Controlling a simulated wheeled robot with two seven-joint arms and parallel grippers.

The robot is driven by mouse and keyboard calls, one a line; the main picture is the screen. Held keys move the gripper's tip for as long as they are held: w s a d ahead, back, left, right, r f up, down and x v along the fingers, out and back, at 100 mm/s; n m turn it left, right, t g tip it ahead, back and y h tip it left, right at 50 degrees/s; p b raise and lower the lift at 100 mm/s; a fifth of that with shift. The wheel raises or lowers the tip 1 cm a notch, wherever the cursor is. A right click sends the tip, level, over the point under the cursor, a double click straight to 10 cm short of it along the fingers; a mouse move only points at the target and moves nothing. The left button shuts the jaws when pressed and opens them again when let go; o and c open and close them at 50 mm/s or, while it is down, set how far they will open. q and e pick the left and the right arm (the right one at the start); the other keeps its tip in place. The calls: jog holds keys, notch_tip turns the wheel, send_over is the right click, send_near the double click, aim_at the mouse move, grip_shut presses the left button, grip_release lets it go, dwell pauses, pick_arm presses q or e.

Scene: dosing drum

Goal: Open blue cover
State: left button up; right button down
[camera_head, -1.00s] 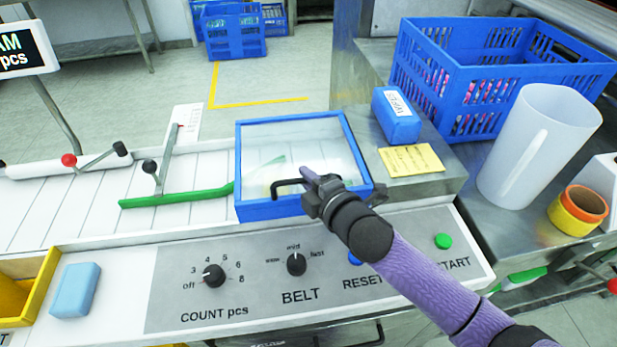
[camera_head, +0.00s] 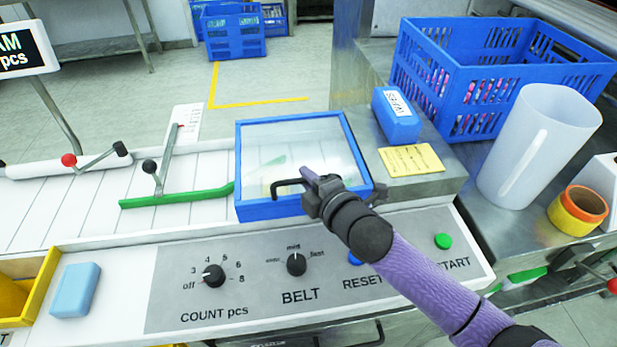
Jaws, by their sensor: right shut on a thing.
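The blue cover (camera_head: 292,122) is a blue frame around a clear pane, lying over the right end of the white belt. It looks closed. My left gripper is not in view.
A control panel with the COUNT knob (camera_head: 214,276), BELT knob (camera_head: 297,263) and green START button (camera_head: 443,241) lies in front. A green guide bar (camera_head: 177,196) crosses the belt on the left. A wipes pack (camera_head: 396,115), blue crate (camera_head: 470,97) and white jug (camera_head: 538,147) stand on the right.

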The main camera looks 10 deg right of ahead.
jog(key=w+r+p, duration=0.3)
jog(key=r+p, duration=0.4)
jog(key=w+r+g+p, duration=0.1)
jog(key=w+r+p, duration=0.3)
jog(key=r+p, duration=0.3)
jog(key=shift+w+r+p, duration=0.2)
jog(key=shift+w+p, duration=0.05)
jog(key=shift+p, duration=0.1)
jog(key=c, duration=0.7)
grip_release()
jog(key=shift+c, duration=0.2)
jog(key=shift+o, duration=0.5)
